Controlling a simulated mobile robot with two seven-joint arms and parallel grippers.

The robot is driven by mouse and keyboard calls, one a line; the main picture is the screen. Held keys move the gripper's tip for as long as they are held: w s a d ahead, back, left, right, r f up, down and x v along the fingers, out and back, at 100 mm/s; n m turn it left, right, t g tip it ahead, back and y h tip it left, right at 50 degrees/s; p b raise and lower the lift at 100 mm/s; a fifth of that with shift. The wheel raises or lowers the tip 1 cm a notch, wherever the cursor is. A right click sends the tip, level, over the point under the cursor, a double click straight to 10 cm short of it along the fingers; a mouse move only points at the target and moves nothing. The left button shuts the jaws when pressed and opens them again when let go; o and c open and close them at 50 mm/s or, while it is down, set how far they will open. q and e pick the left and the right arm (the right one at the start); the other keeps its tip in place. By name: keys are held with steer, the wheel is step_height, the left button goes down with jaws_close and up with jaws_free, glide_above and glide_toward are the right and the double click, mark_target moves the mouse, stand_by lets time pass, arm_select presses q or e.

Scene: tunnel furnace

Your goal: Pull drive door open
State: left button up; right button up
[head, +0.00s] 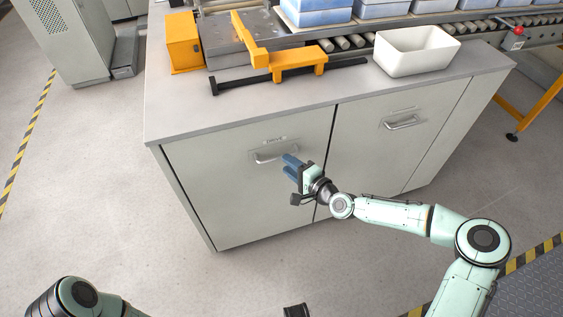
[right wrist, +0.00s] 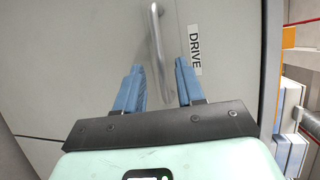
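The drive door (head: 225,195) is the left grey door of the cabinet and is closed. Its horizontal bar handle (head: 276,154) sits near its top, under a small label. In the right wrist view the handle (right wrist: 157,45) runs between the lines of the two blue fingers, beside a label (right wrist: 195,50) reading DRIVE. My right gripper (head: 289,161) is open in front of the door, with its fingertips close to the handle's right end. I cannot tell whether they touch it.
A second closed door (head: 385,150) with its own handle (head: 403,122) is to the right. The worktop (head: 190,118) overhangs the doors and carries an orange fixture (head: 290,60) and a white bin (head: 417,50). The floor (head: 90,170) left of the cabinet is clear.

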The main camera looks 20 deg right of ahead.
steer(key=shift+b+x, duration=0.4)
steer(key=shift+x, duration=1.65)
jaws_close()
steer(key=shift+s, duration=0.1)
